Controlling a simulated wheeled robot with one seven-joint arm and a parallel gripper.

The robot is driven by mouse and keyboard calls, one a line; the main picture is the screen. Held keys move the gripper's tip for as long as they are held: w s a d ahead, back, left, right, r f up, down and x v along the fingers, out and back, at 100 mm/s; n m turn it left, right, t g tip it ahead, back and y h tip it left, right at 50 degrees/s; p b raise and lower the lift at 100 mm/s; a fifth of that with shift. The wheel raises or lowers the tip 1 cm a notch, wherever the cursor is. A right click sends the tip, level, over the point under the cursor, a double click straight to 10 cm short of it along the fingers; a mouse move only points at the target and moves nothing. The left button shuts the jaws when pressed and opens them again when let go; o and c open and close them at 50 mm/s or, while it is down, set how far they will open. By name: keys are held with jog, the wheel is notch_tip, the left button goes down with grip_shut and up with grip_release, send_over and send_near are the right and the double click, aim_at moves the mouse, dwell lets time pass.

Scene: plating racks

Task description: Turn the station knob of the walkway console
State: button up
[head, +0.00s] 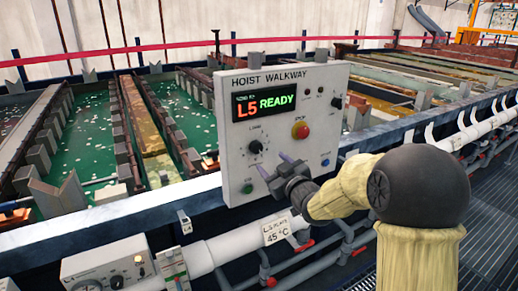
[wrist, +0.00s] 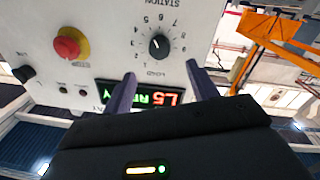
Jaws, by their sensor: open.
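The walkway console (head: 285,185) is a pale upright panel headed HOIST WALKWAY. Its display (head: 264,103) reads L5 READY. The station knob (head: 256,147) is a small black dial with a white mark, on the panel's left half; numerals ring it in the wrist view (wrist: 159,47), where the panel appears upside down. My gripper (head: 273,164) is open and empty in front of the panel, just below and right of the knob in the head view. In the wrist view its two fingertips (wrist: 161,72) straddle the knob's line, with the knob beyond them and apparently untouched.
A red stop button (head: 301,130) on a yellow ring sits right of the knob. A black switch (head: 337,103), a green button (head: 246,188) and a blue button (head: 325,162) are also on the panel. Green tanks (head: 90,125) lie behind; a white pipe (head: 235,245) runs below.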

aim_at(258, 149)
jog(key=p+x, duration=0.2)
jog(key=x, duration=0.7)
jog(key=shift+w+a, duration=0.1)
jog(key=c, duration=1)
jog(key=shift+a, duration=0.1)
